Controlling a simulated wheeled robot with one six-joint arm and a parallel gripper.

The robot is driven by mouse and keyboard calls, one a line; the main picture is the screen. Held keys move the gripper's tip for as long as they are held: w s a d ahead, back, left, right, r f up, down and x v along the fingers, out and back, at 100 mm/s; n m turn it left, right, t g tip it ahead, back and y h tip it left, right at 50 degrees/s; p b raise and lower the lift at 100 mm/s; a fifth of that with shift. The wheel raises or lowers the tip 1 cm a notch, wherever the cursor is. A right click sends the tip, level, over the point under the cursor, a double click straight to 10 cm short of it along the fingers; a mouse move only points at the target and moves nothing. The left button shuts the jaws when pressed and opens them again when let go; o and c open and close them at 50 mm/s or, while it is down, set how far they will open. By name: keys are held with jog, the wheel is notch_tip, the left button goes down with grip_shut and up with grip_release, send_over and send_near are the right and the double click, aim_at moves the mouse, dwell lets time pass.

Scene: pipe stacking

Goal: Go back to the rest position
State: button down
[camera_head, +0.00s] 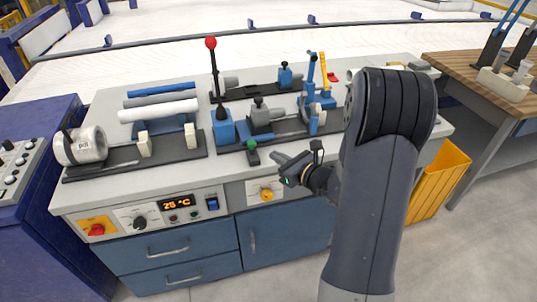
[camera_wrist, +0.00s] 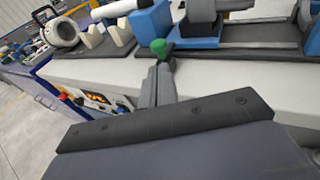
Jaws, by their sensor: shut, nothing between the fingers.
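My gripper (camera_head: 277,158) is shut and empty. In the head view it is in front of the workbench's front edge, near the middle, pointing left. In the wrist view my gripper (camera_wrist: 163,72) shows as thin dark fingers just below a green knob (camera_wrist: 184,46); whether they touch cannot be told. Three pipes, blue (camera_head: 160,89), grey (camera_head: 162,99) and white (camera_head: 158,111), lie stacked side by side on the left of the workbench (camera_head: 100,185), clear of my gripper.
A pipe machine with a red-knobbed lever (camera_head: 211,43) and clamps (camera_head: 262,117) fills the bench middle. A white cylinder (camera_head: 80,147) sits at the left. A yellow bin (camera_head: 437,180) and wooden table (camera_head: 462,66) stand at the right. Floor in front is free.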

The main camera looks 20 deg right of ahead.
jog(key=v, duration=0.6)
jog(key=shift+s, duration=0.25)
jog(key=shift+w+a+r, duration=0.1)
